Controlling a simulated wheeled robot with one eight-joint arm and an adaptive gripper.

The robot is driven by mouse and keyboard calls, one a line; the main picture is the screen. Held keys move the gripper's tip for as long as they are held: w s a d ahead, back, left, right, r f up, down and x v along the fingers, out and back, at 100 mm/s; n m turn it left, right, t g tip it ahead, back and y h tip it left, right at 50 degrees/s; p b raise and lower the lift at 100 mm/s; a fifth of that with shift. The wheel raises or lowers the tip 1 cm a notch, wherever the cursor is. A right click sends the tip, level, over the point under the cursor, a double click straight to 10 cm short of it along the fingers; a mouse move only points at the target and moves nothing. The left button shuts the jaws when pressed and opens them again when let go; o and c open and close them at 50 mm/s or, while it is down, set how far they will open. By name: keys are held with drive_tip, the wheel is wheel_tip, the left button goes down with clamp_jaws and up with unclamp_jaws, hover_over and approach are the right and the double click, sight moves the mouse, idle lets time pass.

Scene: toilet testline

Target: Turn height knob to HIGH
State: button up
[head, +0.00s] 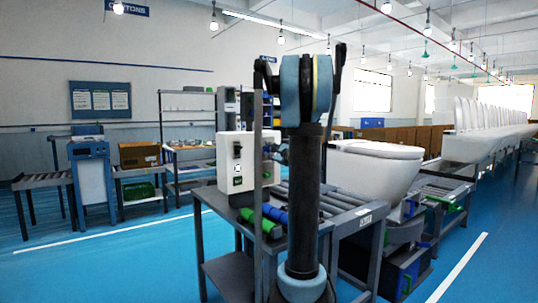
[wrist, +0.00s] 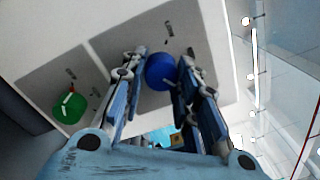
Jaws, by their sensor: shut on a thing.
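In the wrist view a round blue knob (wrist: 160,71) sits on a grey panel (wrist: 120,45) of a white box. My gripper (wrist: 160,82) is shut on the blue knob, one finger at each side. A green knob (wrist: 69,107) with a white pointer mark is on the panel to the left, apart from my fingers. Small dark labels beside the knobs are too small to read, and I cannot tell the blue knob's pointing direction. In the head view the white box (head: 229,150) stands on a bench; my arm hides part of the gripper and the knobs.
A grey roller bench (head: 218,203) carries green and blue cylinders (head: 274,213) in front of the box. A white toilet (head: 375,168) stands to the right of my arm. Shelves and a blue cabinet (head: 91,185) are at the left, with open blue floor before them.

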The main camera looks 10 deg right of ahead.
drive_tip(key=shift+a+f, duration=0.1)
drive_tip(key=o, duration=1.1)
drive_tip(key=shift+c, duration=0.2)
drive_tip(key=shift+s, duration=0.1)
drive_tip(key=v, duration=1.1)
drive_tip(key=shift+s+d, duration=0.25)
drive_tip(key=shift+a+f, duration=0.1)
drive_tip(key=s+a+f+n+g, duration=0.9)
drive_tip(key=s+a+f+n, duration=0.2)
drive_tip(key=s+a+f, duration=0.45)
drive_tip(key=s+d+f+n+g+h, duration=0.1)
drive_tip(key=s+f+n+g+h, duration=0.1)
drive_tip(key=s+f, duration=0.3)
drive_tip(key=s+d+f+n+g+h, duration=0.1)
drive_tip(key=s+f+n, duration=0.3)
drive_tip(key=s, duration=0.7)
drive_tip(key=s+d+f+n+g+h, duration=0.2)
drive_tip(key=s+f+n+h, duration=0.1)
drive_tip(key=s+f, duration=0.3)
drive_tip(key=shift+s+f+n+g+h, duration=0.35)
drive_tip(key=shift+s+h, duration=0.25)
drive_tip(key=shift+s, duration=0.65)
